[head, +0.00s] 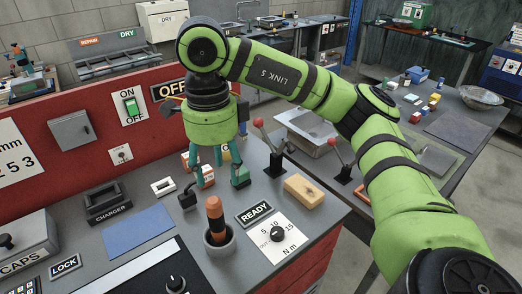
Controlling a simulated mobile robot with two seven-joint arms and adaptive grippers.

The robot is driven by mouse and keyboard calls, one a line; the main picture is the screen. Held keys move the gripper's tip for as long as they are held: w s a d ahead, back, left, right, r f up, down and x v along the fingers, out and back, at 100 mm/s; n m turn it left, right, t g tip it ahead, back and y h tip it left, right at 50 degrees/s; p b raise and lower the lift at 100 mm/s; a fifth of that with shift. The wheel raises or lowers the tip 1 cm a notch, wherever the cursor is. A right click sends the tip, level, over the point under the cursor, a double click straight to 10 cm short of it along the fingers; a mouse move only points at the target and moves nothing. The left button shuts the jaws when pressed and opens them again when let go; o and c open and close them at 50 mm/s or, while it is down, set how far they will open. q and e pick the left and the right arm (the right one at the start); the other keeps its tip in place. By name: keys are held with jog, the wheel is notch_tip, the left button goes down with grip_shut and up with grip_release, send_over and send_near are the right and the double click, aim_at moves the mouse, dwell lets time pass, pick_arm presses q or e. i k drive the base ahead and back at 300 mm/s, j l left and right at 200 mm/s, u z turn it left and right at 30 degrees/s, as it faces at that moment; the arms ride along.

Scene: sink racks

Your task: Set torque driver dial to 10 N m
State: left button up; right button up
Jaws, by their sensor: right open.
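The torque dial is a small black knob (277,233) on a white card (291,247) marked 5, 10, 15 and N m, on the near right part of the grey bench. Its pointer is too small to read. A torque driver (215,212) with an orange and black handle stands upright in a grey round holder (219,240), left of the card. My right gripper (220,178) points down, open and empty, behind the driver and up-left of the dial, apart from both. My left gripper is out of view.
A READY label (255,213) lies beside the card and a yellow-tan block (305,190) lies behind it. Two red-knobbed levers (274,160) stand right of my gripper. A charger cradle (107,204) and blue mat (138,231) lie left. A red panel (75,95) backs the bench.

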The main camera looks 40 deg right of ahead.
aim_at(276, 234)
jog(key=z, duration=1.35)
